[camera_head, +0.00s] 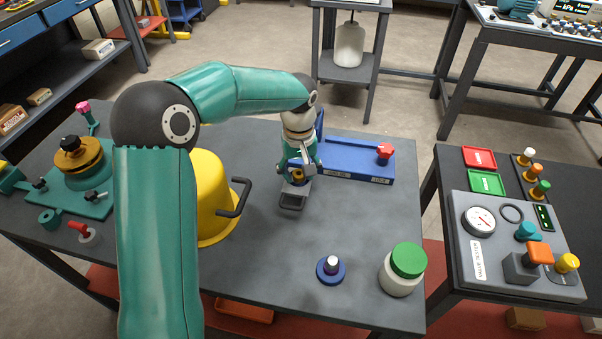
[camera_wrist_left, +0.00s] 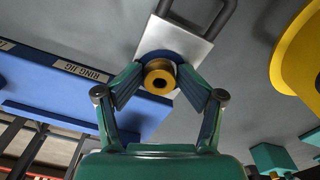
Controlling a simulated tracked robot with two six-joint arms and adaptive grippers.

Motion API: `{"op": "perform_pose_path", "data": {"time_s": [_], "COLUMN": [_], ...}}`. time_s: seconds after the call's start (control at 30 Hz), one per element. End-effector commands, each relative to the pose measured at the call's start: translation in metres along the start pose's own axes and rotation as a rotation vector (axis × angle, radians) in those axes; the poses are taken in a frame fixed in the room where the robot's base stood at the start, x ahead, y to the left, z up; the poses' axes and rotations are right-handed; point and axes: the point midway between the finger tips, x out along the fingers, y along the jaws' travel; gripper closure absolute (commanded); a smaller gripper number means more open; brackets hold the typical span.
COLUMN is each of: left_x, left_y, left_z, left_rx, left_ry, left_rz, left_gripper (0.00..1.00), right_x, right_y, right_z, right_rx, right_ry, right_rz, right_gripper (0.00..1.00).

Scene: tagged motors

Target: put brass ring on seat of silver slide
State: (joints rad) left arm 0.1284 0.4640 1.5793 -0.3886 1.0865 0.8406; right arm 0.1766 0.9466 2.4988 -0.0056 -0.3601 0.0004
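The silver slide (camera_head: 292,200) sticks out at the front left of the blue ring jig (camera_head: 350,160); it also shows in the left wrist view as a pale plate with a dark handle (camera_wrist_left: 178,42). The brass ring (camera_wrist_left: 159,76) is between the fingertips of my left gripper (camera_wrist_left: 160,72), which appear to touch it on both sides. A dark blue round part shows around the ring at the plate's near end. I cannot tell whether the ring rests on it. In the head view my left gripper (camera_head: 298,165) is over the slide. My right gripper is not in view.
A yellow container (camera_head: 212,200) with a dark handle stands close left of the slide. A blue-based post (camera_head: 331,271) and a green-lidded jar (camera_head: 402,270) stand at the front right. The jig has a red knob (camera_head: 384,152). The bench between slide and post is clear.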

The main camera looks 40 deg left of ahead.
Motion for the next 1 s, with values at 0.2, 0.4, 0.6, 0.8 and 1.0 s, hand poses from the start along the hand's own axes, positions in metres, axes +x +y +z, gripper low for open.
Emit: {"op": "perform_pose_path", "data": {"time_s": [0.2,0.4,0.6,0.8,1.0], "left_x": [-0.030,-0.073,-0.111,-0.129,-0.131], "left_y": [0.001,0.001,0.001,0.000,0.000], "left_z": [-0.001,-0.001,-0.001,-0.001,0.000], "left_rx": [-0.001,0.000,-0.001,-0.002,-0.001], "left_ry": [0.006,0.006,0.006,0.004,0.003], "left_rz": [0.004,0.006,0.005,0.004,0.002], "left_gripper": [0.43,0.43,0.43,0.43,0.43], "right_x": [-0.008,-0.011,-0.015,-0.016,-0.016], "right_y": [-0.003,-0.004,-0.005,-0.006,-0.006], "right_z": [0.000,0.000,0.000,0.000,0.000], "right_rx": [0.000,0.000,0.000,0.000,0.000], "right_ry": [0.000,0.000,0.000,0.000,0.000], "right_rz": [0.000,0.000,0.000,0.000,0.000], "right_gripper": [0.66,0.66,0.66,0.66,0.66]}}
